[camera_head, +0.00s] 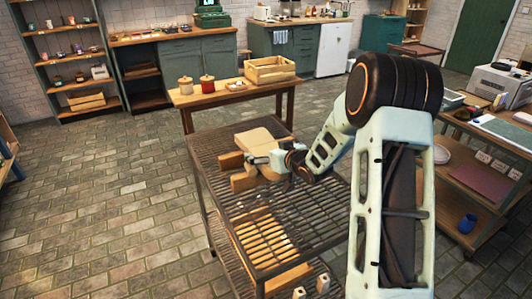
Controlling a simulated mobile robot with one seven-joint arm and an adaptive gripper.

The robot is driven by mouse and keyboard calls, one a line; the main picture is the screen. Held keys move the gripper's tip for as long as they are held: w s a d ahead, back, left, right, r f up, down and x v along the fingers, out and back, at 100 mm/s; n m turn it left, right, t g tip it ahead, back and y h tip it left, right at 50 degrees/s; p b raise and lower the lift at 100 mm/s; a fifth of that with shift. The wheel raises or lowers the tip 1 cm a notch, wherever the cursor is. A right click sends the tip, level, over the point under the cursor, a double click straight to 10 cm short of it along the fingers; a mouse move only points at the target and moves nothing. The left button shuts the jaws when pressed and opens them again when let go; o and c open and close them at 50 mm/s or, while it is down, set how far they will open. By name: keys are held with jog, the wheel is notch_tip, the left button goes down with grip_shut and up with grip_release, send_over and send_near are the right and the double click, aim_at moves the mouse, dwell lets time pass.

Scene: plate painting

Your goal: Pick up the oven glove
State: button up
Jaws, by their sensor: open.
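A beige, flat, rounded thing (256,141), which looks like the oven glove, lies on the dark slatted metal rack (215,143). My gripper (246,163) is low over the rack, pointing left, beside the near side of the beige thing. It is open. Tan blocky pieces (243,183) show around its fingertips; I cannot tell what they are. Whether the fingers touch the beige thing is too small to tell. My arm comes in from the right.
Behind the rack, a wooden table (222,99) holds two canisters (207,84) and a wooden crate (269,70). A cart (475,180) stands at right. The brick floor at left is clear.

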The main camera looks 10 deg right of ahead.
jog(key=shift+w+a+f, duration=0.15)
jog(key=shift+w+f, duration=0.05)
jog(key=shift+w, duration=0.3)
jog(key=c, duration=1.2)
jog(key=shift+c, duration=0.5)
jog(key=shift+r, duration=0.15)
